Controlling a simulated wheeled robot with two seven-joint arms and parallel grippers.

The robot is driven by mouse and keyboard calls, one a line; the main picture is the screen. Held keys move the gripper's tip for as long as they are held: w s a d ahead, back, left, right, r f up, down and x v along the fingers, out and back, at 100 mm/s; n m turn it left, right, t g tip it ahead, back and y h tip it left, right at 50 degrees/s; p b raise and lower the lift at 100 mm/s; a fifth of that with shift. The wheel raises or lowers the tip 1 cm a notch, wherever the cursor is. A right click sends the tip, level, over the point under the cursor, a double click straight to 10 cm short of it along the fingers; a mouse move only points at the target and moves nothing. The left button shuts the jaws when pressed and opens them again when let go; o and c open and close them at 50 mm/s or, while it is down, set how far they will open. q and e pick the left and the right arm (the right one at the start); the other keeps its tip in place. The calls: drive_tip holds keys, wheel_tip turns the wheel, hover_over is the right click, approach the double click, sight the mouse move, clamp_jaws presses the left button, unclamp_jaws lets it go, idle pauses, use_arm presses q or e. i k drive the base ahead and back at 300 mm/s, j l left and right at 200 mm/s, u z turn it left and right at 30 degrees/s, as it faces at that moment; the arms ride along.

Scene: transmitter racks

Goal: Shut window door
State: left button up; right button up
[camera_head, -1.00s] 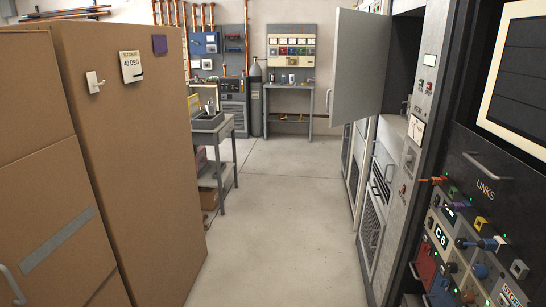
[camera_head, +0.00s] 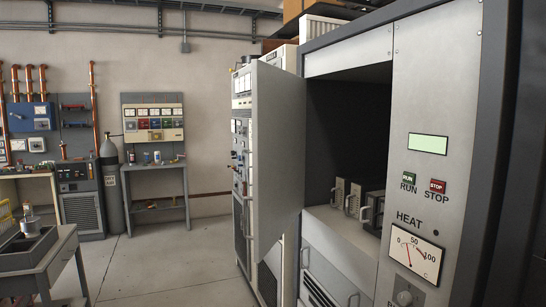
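The window door (camera_head: 276,150) is a tall grey panel on the transmitter rack. It stands swung wide open, out into the aisle, with a slim handle (camera_head: 251,212) along its left edge. Behind it the rack's dark opening (camera_head: 345,130) is uncovered, and several handled modules (camera_head: 355,198) sit on its floor. Neither of my grippers is in view.
Right of the opening is a panel (camera_head: 428,150) with RUN and STOP buttons and a HEAT dial (camera_head: 414,254). A grey cart (camera_head: 40,262) stands at lower left. A workbench (camera_head: 155,190) and a gas cylinder (camera_head: 112,190) stand at the back wall. The floor (camera_head: 165,265) between is clear.

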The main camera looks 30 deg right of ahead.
sight(279, 96)
drive_tip(key=i+j+z, duration=0.15)
drive_tip(key=i+z, duration=0.3)
drive_tip(key=i+j+z, duration=0.25)
drive_tip(key=i+z, duration=0.2)
drive_tip(key=i+j+z, duration=0.65)
drive_tip(key=j+z, duration=0.25)
drive_tip(key=i+j+z, duration=0.15)
drive_tip(key=j+z, duration=0.35)
drive_tip(key=j, duration=0.15)
